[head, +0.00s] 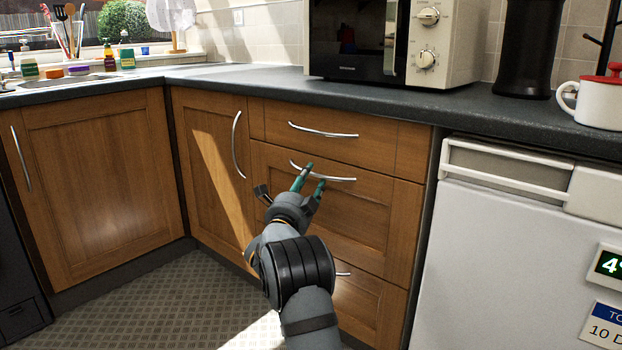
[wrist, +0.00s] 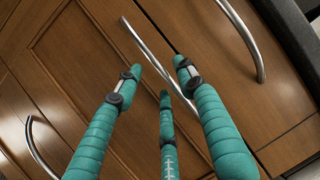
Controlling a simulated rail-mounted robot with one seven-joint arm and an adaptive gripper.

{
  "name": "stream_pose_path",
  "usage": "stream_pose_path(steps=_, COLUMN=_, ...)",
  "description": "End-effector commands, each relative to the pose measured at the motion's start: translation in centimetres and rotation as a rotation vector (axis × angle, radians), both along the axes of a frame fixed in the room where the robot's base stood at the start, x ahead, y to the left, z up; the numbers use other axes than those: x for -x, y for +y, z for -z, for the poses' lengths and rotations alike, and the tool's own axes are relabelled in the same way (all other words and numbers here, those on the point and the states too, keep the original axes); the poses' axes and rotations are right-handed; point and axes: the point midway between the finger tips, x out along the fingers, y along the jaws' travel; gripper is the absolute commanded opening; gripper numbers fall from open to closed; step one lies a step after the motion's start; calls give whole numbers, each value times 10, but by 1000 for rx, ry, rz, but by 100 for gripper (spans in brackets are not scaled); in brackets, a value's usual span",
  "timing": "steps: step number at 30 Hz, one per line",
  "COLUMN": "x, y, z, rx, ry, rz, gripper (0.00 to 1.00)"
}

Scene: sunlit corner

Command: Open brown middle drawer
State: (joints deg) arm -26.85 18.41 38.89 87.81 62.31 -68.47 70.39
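The brown middle drawer (head: 350,215) is flush in the wooden cabinet, between a top drawer and a lower one. Its curved silver handle (head: 340,179) runs across the upper part of its front. My gripper (head: 315,173) has teal fingers and is at this handle, with its fingertips near the middle of the bar. In the wrist view the handle (wrist: 140,40) passes slantwise between the spread fingers of my gripper (wrist: 158,70). The fingers look open; whether any touches the bar I cannot tell. My arm hides part of the drawer front and the lower drawer.
The top drawer (head: 345,147) with its own handle (head: 322,131) is just above. A cabinet door (head: 210,170) is to the left. A white appliance (head: 500,250) stands at the right. The dark countertop (head: 250,80) overhangs, bearing a microwave (head: 350,45) and a mug (head: 598,105).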

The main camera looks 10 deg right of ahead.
Motion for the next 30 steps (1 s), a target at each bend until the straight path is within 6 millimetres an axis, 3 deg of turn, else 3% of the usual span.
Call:
stream_pose_path(steps=6, x=-14, y=-7, z=-3, rx=1, ry=2, rz=-2, gripper=39)
stream_pose_path(steps=15, x=-15, y=-7, z=-3, rx=1, ry=1, rz=-2, gripper=38)
stream_pose_path(steps=30, x=-15, y=-7, z=-3, rx=1, ry=1, rz=-2, gripper=9)
